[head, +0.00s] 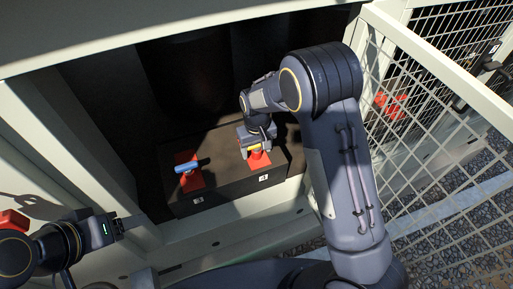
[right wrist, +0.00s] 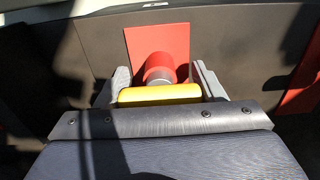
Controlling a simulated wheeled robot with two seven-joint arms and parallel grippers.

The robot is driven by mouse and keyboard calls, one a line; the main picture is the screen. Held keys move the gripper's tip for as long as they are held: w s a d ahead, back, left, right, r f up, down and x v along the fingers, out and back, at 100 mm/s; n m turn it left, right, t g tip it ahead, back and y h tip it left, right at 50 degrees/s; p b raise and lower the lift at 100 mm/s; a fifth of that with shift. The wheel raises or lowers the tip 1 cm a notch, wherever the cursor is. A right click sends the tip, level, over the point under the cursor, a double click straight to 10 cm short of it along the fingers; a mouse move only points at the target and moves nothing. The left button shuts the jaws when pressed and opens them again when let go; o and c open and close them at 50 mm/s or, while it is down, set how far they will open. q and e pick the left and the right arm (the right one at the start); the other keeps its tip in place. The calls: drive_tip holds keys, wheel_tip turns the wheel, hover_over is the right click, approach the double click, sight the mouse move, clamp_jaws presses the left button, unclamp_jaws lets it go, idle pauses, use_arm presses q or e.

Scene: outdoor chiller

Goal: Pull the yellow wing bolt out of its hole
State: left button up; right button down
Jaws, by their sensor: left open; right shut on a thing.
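The yellow wing bolt (right wrist: 160,94) shows in the right wrist view as a yellow bar between my right gripper's fingers, in front of a red round collar on a red plate (right wrist: 172,40). My right gripper (right wrist: 158,88) is shut on it. In the head view the bolt (head: 256,149) is mostly hidden by my right gripper (head: 256,142), above the red base. I cannot tell how deep the bolt sits in its hole. My left gripper (head: 130,224) is open and empty at the lower left, away from the bolt.
A blue-handled part (head: 187,168) on a red plate stands left of the bolt on the same dark box (head: 225,187). The pale cabinet frame borders the opening. A wire mesh door (head: 430,120) stands open at the right.

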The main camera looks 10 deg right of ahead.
drive_tip(key=shift+r+p, duration=0.55)
drive_tip(key=shift+r, duration=0.2)
drive_tip(key=shift+r+p, duration=2.15)
drive_tip(key=shift+r, duration=0.85)
drive_tip(key=c, duration=0.9)
unclamp_jaws()
clamp_jaws()
